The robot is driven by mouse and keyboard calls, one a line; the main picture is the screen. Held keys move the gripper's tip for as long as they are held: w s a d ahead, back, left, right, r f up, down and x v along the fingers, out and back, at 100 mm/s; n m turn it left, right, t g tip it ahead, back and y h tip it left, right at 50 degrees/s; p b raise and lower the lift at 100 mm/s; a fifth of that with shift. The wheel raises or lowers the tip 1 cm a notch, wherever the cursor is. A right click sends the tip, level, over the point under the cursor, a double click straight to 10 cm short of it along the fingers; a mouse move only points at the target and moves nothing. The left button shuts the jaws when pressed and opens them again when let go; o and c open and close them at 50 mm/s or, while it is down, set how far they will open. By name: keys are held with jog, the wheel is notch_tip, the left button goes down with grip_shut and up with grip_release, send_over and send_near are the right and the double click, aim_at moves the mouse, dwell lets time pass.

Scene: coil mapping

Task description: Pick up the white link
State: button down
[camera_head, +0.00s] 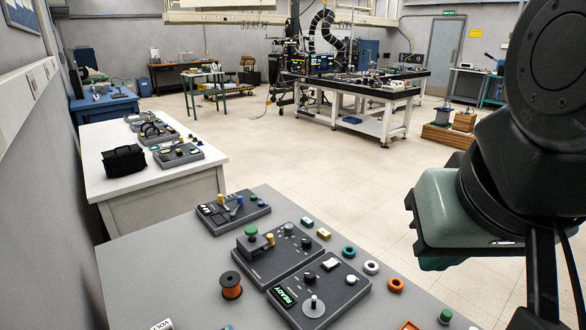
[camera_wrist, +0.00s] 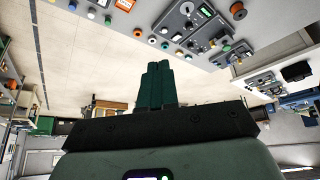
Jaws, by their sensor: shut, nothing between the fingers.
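A small white block (camera_head: 331,265), which looks like the white link, lies on the grey control box with the READY display (camera_head: 285,298). A white ring (camera_head: 371,267) lies on the grey table to its right; I cannot tell from shape alone which is called the link. My gripper (camera_wrist: 158,67) is in the air right of the table. Its dark green fingers are together and empty in the wrist view, apart from everything on the table. In the head view my arm fills the right side and the fingertips are not clear.
A teal ring (camera_head: 348,252), an orange ring (camera_head: 396,285), a green block (camera_head: 307,222) and a yellow block (camera_head: 323,234) lie near the boxes. An orange spool (camera_head: 231,285) stands left. Another control box (camera_head: 278,250) with a raised green knob sits behind. The floor to the right is open.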

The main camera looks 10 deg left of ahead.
jog(key=shift+c, duration=1.6)
grip_release()
